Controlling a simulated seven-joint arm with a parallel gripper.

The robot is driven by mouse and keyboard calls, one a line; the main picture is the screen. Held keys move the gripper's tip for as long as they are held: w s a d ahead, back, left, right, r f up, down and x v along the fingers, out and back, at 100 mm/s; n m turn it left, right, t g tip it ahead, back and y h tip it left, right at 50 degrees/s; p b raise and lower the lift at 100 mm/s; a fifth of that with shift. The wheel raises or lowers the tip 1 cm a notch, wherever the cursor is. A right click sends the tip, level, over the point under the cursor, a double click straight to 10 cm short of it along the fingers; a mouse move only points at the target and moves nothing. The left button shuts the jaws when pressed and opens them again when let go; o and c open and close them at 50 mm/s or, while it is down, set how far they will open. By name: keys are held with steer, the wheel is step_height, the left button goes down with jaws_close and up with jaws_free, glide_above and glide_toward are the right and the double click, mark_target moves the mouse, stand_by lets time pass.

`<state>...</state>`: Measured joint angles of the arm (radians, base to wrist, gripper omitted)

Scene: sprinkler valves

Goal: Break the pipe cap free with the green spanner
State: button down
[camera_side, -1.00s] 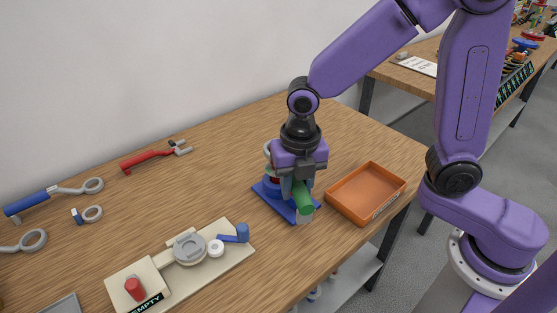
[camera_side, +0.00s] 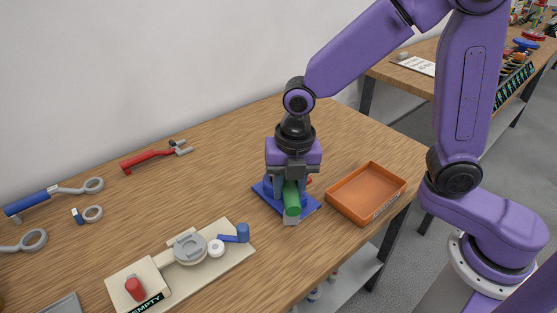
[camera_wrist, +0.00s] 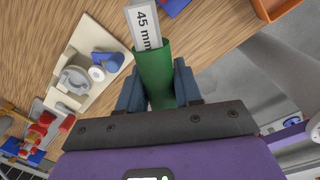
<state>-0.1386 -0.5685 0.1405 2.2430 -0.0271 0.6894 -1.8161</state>
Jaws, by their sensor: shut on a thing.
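My gripper (camera_side: 291,185) is shut on the green handle of the spanner (camera_side: 292,200), just above a blue base plate (camera_side: 308,205) near the table's right end. In the wrist view the green handle (camera_wrist: 154,75) lies between the two fingers (camera_wrist: 153,90), and a grey end piece marked "45 mm" (camera_wrist: 146,26) sticks out of it. My wrist and gripper hide the spanner's head and the pipe cap, so I cannot tell how they meet. A small red part (camera_side: 309,180) shows just right of my gripper.
An orange tray (camera_side: 341,212) stands close on the right, near the table edge. A beige fixture with a grey disc, red knob and blue handle (camera_side: 132,271) is at the front left. Red (camera_side: 148,160) and blue (camera_side: 28,203) spanners lie farther left.

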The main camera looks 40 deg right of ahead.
steer(key=shift+w+f, duration=0.1)
steer(key=shift+f, duration=0.85)
steer(key=shift+n, duration=0.9)
steer(key=shift+s+d+r, duration=0.25)
steer(key=shift+d+r, duration=0.1)
steer(key=shift+r, duration=0.25)
steer(key=shift+s+d+r, duration=0.2)
steer(key=shift+d+r, duration=0.2)
steer(key=shift+r, duration=0.25)
steer(key=shift+s+d+r, duration=0.25)
steer(key=shift+d+r, duration=0.1)
steer(key=shift+r, duration=0.25)
steer(key=c, duration=1.5)
jaws_free()
jaws_close()
steer(key=shift+s+d+r, duration=0.1)
steer(key=shift+r, duration=1.15)
steer(key=shift+s+r, duration=0.1)
steer(key=shift+r, duration=1.15)
